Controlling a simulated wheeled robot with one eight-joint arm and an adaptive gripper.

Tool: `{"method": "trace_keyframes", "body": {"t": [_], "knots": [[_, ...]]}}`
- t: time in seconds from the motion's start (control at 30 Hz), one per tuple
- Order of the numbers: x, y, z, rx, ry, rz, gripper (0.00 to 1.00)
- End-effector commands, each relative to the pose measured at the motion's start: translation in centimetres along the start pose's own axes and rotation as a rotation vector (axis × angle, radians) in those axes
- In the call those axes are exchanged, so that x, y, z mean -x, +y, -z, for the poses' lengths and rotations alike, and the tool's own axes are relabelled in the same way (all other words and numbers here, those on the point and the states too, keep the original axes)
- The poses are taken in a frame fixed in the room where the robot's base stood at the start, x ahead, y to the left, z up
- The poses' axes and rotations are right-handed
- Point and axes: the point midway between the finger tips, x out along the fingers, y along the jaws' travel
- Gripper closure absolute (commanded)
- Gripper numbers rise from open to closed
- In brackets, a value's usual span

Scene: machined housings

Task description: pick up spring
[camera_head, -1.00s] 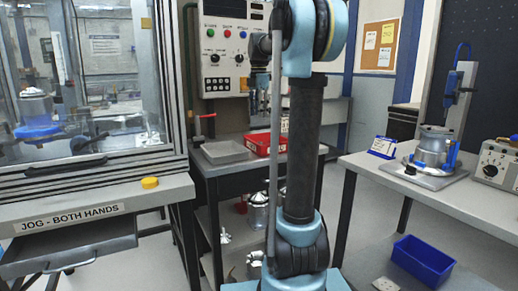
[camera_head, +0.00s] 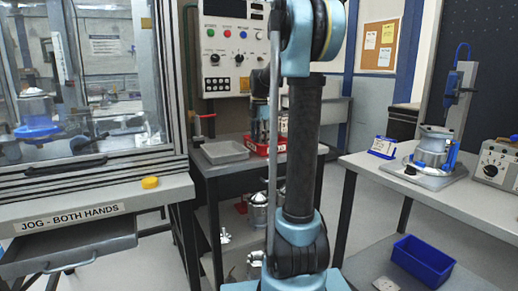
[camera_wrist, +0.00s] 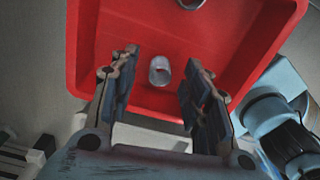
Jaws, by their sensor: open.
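A small grey metal cylinder (camera_wrist: 160,71), which looks like the spring, lies on the floor of the red bin (camera_wrist: 84,40) in the wrist view. Its coils are too small to make out. My gripper (camera_wrist: 160,64) is open, with one finger on each side of the cylinder in the picture; I cannot tell how far above it they are. A second metal piece (camera_wrist: 192,3) is cut off at the top edge. In the head view my gripper (camera_head: 263,137) is over the red bin (camera_head: 255,146), whose contents are hidden.
A control panel (camera_head: 228,50) rises behind. The right bench holds a fixture with a metal housing (camera_head: 434,148). A blue bin (camera_head: 424,260) is on its lower shelf.

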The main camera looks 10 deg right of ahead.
Motion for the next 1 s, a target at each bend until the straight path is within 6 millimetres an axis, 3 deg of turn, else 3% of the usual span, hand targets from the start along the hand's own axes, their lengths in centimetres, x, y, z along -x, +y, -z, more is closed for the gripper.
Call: {"method": "trace_keyframes", "body": {"t": [0.2,0.43,0.6,1.0], "knots": [[-1.6,0.1,0.0,0.000,0.000,0.000,0.56],[-1.7,0.1,0.0,0.000,0.000,0.000,0.56],[-1.7,0.1,0.0,0.000,0.000,0.000,0.95],[-1.4,0.1,0.0,0.000,0.000,0.000,0.98]]}}
